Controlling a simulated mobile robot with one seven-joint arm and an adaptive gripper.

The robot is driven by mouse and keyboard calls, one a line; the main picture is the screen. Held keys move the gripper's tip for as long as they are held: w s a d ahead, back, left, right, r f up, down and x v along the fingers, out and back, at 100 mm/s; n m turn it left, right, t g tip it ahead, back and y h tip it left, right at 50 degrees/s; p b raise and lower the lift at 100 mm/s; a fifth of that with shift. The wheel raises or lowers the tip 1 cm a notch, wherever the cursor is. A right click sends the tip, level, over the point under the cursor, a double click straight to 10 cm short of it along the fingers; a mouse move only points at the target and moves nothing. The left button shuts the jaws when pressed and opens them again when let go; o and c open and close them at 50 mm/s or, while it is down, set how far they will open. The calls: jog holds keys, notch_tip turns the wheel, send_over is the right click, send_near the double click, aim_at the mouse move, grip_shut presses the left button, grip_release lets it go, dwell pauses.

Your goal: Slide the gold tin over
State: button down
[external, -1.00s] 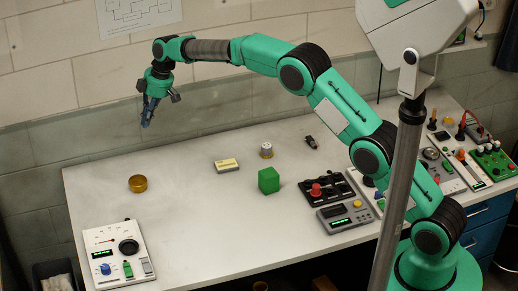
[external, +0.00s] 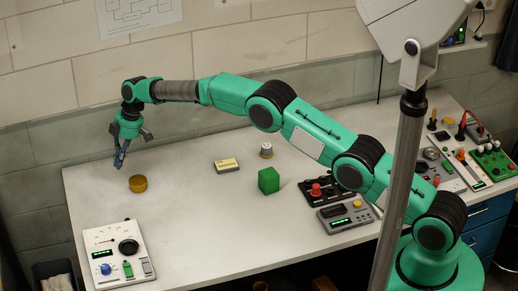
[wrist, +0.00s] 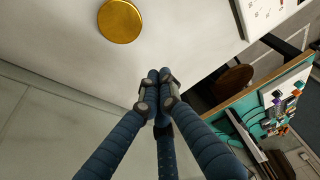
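The gold tin (external: 138,184) is a short round tin standing on the left part of the white bench top. It also shows in the wrist view (wrist: 120,20) at the top, left of the fingertips. My gripper (external: 119,162) is above the bench's left end, up and to the left of the tin and apart from it. In the wrist view my gripper (wrist: 157,84) has its blue fingers drawn together at the tips, with nothing seen between them.
A white control panel (external: 118,255) stands at the bench's front left. A cream-and-yellow box (external: 227,166), a grey-white knob-like piece (external: 266,150) and a green block (external: 269,181) stand right of the tin. Bare bench lies between the tin and these. The tiled wall (external: 60,125) is behind.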

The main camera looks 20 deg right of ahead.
jog(key=shift+f, duration=0.1)
jog(key=shift+b+x, duration=0.3)
jog(key=shift+x, duration=4.7)
jog(key=shift+d+r, duration=0.25)
jog(key=shift+d, duration=0.5)
jog(key=shift+d+f, duration=0.1)
jog(key=shift+d, duration=1.2)
jog(key=shift+d, duration=0.15)
jog(key=d+b, duration=0.5)
jog(key=d, duration=1.5)
